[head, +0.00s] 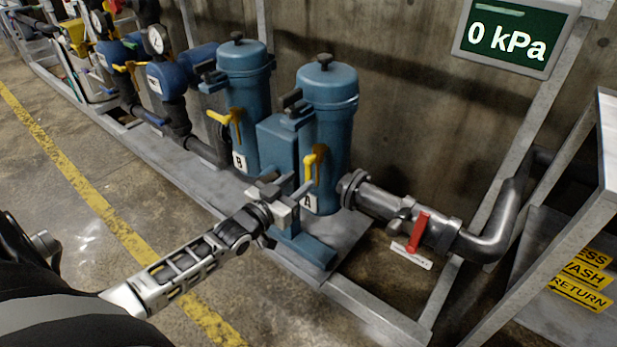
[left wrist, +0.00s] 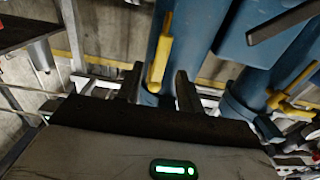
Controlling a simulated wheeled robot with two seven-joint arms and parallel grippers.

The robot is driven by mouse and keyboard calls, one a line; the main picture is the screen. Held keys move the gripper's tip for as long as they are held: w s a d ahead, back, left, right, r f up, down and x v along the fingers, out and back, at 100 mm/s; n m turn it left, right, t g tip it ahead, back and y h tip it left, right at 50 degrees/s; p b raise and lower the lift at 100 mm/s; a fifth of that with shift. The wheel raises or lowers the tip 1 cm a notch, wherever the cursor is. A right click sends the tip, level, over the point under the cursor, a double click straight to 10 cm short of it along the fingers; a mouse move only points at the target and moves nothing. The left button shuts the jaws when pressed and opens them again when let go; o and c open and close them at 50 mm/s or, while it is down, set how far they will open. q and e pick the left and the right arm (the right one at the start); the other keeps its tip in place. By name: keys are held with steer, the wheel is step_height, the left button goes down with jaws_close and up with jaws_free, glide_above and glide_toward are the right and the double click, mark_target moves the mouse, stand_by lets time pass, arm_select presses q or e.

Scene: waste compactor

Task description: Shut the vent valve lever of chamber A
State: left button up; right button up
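Chamber A is the right blue canister (head: 327,100), with an "A" label low on its front. Its yellow vent valve lever (head: 309,166) stands roughly upright on the canister's front. My left gripper (head: 288,194) is just in front of and below this lever. In the left wrist view the lever (left wrist: 161,60) appears between the two spread dark fingers of my left gripper (left wrist: 159,86). The fingers show gaps on both sides of it. I cannot tell whether they touch it. My right gripper is not in view.
Chamber B (head: 246,85), with its own yellow lever (head: 222,117), stands left of A. A metal pipe with a red handle (head: 418,232) runs right from A. A display (head: 515,35) reads 0 kPa. The floor in front (head: 130,195) is open.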

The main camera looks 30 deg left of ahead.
mark_target(307, 175)
arm_select(q)
steer(key=w, duration=0.4)
steer(key=shift+w+d+f+b, duration=0.1)
steer(key=shift+w+d+b, duration=0.15)
steer(key=shift+b, duration=0.15)
steer(key=shift+w, duration=0.2)
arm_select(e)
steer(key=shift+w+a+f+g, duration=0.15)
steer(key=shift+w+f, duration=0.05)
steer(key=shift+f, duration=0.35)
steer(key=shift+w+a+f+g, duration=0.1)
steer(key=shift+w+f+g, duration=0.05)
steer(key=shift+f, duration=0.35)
arm_select(q)
jaws_close()
